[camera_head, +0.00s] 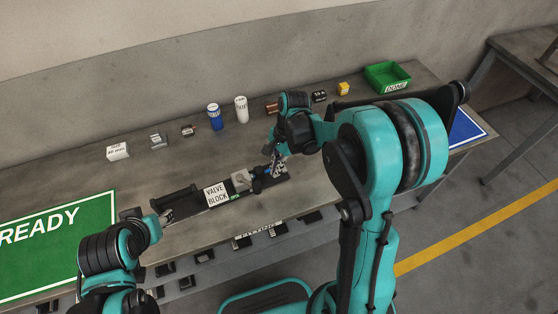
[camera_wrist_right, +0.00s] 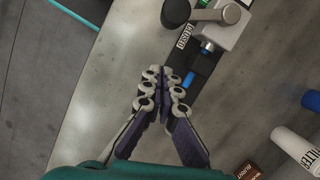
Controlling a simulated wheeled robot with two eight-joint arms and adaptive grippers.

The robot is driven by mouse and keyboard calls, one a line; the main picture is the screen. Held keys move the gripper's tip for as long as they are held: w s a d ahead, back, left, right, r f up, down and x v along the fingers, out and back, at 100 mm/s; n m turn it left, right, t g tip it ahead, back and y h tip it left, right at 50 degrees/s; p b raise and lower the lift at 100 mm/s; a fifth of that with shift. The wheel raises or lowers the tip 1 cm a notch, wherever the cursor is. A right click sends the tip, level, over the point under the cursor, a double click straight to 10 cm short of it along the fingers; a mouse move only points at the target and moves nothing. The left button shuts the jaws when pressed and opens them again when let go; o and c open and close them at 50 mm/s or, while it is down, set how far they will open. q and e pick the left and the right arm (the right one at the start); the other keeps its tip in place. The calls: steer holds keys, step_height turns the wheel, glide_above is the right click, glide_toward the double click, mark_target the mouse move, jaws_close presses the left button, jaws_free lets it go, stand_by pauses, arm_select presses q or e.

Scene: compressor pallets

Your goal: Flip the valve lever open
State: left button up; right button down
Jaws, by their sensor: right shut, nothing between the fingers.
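The valve block (camera_head: 217,194) is a dark plate with a white "VALVE BLOCK" label, lying on the workbench. A grey valve body (camera_head: 241,180) stands on it and also shows at the top of the right wrist view (camera_wrist_right: 222,36). In that view the lever (camera_wrist_right: 207,15) is a grey bar with a black grip (camera_wrist_right: 175,12), beside a "CLOSED" label (camera_wrist_right: 183,36). My right gripper (camera_head: 277,166) is shut and empty at the plate's right end, its fingertips (camera_wrist_right: 167,76) apart from the lever. My left gripper (camera_head: 162,214) is by the plate's left end; its fingers are unclear.
A blue can (camera_head: 215,118), a white filter can (camera_head: 241,110) and small boxes stand along the back of the bench. A green bin (camera_head: 387,77) is at the back right. A green "READY" mat (camera_head: 60,240) lies at left. Bare bench lies between the plate and the back row.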

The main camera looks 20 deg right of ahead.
mark_target(249, 182)
steer(key=shift+s+a+f+b, duration=0.1)
steer(key=shift+s+a, duration=0.15)
steer(key=shift+a, duration=0.4)
steer(key=shift+s+a+b, duration=0.1)
steer(key=shift+s+a, duration=0.15)
steer(key=shift+a, duration=0.4)
steer(key=shift+s+a+f+b, duration=0.1)
steer(key=shift+s+a, duration=0.15)
steer(key=shift+a, duration=0.4)
steer(key=shift+s, duration=0.1)
